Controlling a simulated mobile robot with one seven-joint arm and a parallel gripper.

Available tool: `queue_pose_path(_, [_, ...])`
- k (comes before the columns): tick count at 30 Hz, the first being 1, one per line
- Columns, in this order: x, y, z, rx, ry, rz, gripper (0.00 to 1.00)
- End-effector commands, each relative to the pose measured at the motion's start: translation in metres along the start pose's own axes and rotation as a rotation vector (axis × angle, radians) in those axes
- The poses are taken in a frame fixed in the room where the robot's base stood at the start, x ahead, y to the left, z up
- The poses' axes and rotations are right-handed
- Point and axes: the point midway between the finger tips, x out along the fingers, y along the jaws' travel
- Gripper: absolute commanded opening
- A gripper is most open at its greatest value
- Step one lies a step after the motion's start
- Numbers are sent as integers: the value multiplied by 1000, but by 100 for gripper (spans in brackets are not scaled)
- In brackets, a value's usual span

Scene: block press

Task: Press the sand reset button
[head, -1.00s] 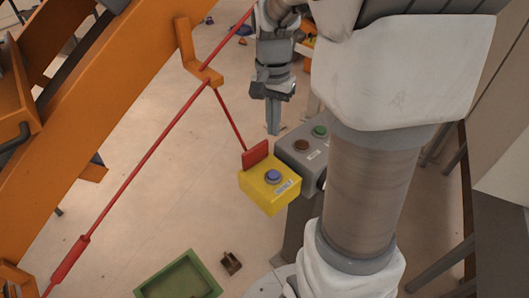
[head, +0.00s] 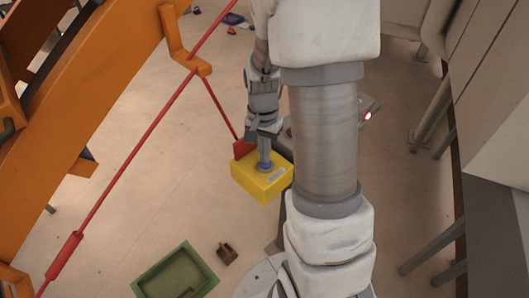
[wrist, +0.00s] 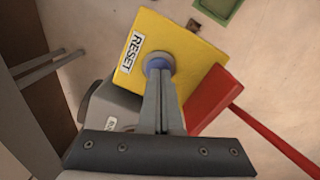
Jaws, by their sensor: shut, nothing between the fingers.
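The yellow reset box (head: 262,178) stands in the middle of the head view, just left of my arm. In the wrist view the yellow box (wrist: 182,38) carries a white label (wrist: 131,54) reading RESET. Its round blue-purple button (wrist: 159,62) is partly covered by my fingers. My gripper (head: 264,165) points down at the button and is shut and empty. In the wrist view the tips of my gripper (wrist: 158,68) overlap the button and appear to be at it. I cannot tell how far the button is pushed in.
A red plate (wrist: 208,98) with a red rod sits right beside the yellow box. A grey box (wrist: 112,105) adjoins it, mostly hidden by my arm. An orange frame (head: 75,110) fills the left. A green tray (head: 175,275) lies on the floor below.

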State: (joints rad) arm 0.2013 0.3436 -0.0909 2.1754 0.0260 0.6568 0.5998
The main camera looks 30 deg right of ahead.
Motion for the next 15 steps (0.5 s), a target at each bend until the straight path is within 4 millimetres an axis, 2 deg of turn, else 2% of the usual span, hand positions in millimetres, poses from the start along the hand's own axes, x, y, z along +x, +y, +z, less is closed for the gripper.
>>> queue_pose_path(8, [2,0,0,0,0,0,0])
queue_pose_path(15, [22,0,0,-1,-2,1,0])
